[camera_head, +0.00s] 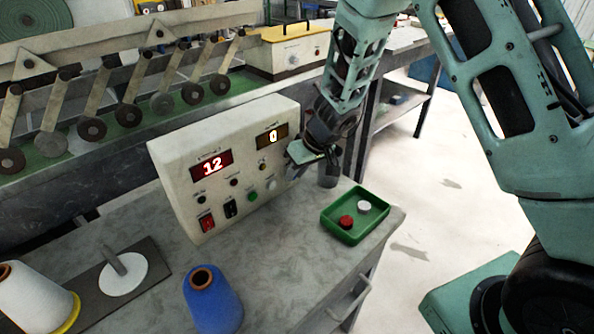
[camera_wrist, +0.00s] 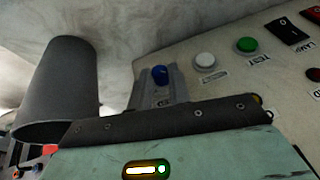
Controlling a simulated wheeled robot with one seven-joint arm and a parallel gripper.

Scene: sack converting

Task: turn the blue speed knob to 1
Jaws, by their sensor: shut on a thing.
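The cream control box (camera_head: 178,165) stands on the grey table. Its red display (camera_head: 211,166) reads 12 and its amber display (camera_head: 272,136) reads 0. My gripper (camera_head: 296,172) is at the right end of the panel and hides the blue speed knob in the head view. In the wrist view the blue knob (camera_wrist: 160,75) sits at the tips of my grey fingers (camera_wrist: 158,84), which are shut on it. The knob's pointer and scale marks are too small or hidden to read.
White (camera_wrist: 205,60) and green (camera_wrist: 246,44) buttons sit beside the knob. A grey cup (camera_head: 327,176) stands close to my gripper. A green tray (camera_head: 331,226) with red and white caps is at the table's right. A blue cone (camera_head: 213,305) stands in front.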

